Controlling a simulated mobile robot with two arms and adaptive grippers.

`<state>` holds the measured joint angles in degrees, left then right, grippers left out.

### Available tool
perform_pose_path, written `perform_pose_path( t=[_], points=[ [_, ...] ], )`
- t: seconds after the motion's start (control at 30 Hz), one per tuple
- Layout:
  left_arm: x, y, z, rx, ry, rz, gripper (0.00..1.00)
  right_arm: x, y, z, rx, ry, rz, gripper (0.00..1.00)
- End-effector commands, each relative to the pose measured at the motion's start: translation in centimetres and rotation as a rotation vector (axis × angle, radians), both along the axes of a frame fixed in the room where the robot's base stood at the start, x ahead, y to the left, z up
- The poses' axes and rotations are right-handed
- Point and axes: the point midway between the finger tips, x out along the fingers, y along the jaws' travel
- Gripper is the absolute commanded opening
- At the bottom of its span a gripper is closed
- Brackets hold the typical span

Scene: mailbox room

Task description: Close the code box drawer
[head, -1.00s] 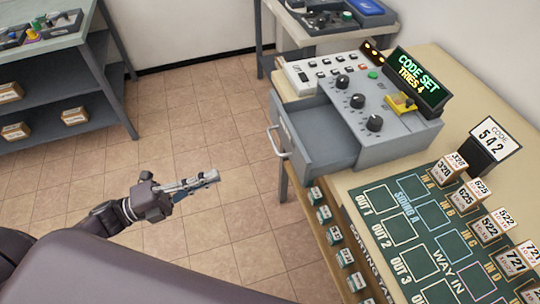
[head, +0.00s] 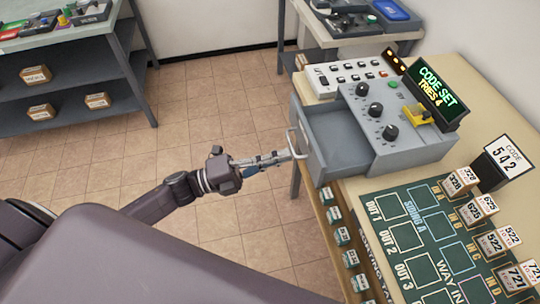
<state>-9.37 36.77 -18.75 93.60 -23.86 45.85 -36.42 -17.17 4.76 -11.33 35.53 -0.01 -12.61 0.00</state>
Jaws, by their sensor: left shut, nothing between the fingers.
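The code box (head: 408,148) is a grey console with black knobs and a lit display reading "CODE SET TRIES 4" (head: 437,92). Its grey drawer (head: 343,135) is pulled out to the left over the table's edge and looks empty. The drawer front has a metal bar handle (head: 292,143). My left gripper (head: 284,157) is shut, with its fingertips at the handle on the drawer's front; I cannot tell whether they touch. My right gripper is not in view.
The table holds a green sorting board (head: 420,232) with small numbered boxes and a "CODE 542" sign (head: 508,158). Small boxes line a shelf below the table's left edge. Grey shelving (head: 75,75) stands at far left. Tiled floor between is clear.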

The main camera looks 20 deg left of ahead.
Motion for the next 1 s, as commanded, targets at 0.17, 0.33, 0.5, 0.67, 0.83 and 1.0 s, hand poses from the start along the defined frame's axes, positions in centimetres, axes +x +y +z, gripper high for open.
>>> perform_pose_path(
  t=[0.17,0.33,0.5,0.67,0.83,1.0],
  points=[
    [0.0,0.0,0.0,0.001,0.001,0.0,0.0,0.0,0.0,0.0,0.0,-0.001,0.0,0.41],
    [0.2,-0.2,0.0,0.0,0.0,0.0,0.0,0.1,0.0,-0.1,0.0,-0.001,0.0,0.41],
    [1.9,-2.7,-0.1,-0.004,-0.004,0.0,0.0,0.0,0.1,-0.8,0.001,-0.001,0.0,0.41],
    [4.6,-6.5,-0.2,-0.003,-0.004,0.0,0.0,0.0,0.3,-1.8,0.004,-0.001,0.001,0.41],
    [6.6,-9.6,-0.1,-0.002,-0.002,0.001,0.0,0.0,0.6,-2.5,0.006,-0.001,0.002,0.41],
    [7.3,-10.6,-0.1,0.001,0.0,0.002,0.0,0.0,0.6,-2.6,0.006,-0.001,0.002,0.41]
  ],
)
